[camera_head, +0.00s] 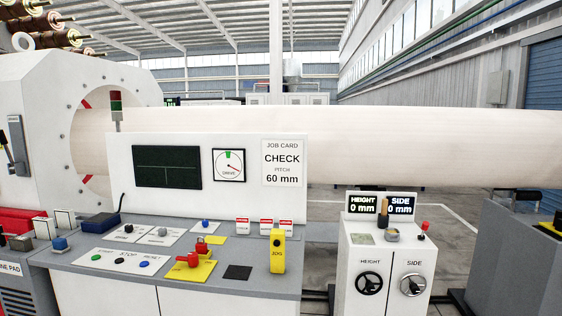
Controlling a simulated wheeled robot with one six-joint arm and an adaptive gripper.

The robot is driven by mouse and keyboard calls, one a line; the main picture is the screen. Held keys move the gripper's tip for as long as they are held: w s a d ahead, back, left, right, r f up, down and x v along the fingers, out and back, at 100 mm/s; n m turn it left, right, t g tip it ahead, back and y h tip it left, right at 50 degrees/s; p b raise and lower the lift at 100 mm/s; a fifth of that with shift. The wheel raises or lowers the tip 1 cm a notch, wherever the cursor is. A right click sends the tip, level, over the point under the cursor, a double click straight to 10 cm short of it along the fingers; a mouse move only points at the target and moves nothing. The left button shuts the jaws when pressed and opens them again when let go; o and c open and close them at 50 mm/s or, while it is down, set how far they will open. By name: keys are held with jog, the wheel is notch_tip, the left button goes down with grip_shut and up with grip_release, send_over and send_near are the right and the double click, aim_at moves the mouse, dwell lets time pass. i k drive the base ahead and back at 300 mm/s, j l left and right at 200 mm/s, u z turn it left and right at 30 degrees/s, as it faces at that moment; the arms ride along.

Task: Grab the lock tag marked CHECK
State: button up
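Three small tags with red tops and white lower parts stand along the back of the console's desk, below the upright panel. One tag (242,226) is apart on the left. A middle tag (266,226) and a right tag (286,227) are close together. Their lettering is too small to read, so I cannot tell which one is marked CHECK. My gripper is not in view.
The console desk (215,280) carries a yellow JOG pendant (278,254) in front of the right tags, a red handle (188,260) on a yellow plate, and several buttons. A white cabinet (383,270) with two handwheels stands to the right. A large pale cylinder (430,143) lies behind.

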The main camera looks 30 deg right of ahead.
aim_at(244, 222)
jog(key=i+l+z, duration=0.1)
jog(key=i+l, duration=0.2)
jog(key=l, duration=0.15)
jog(key=i+l+z, duration=0.1)
jog(key=i+l, duration=0.2)
jog(key=l, duration=0.15)
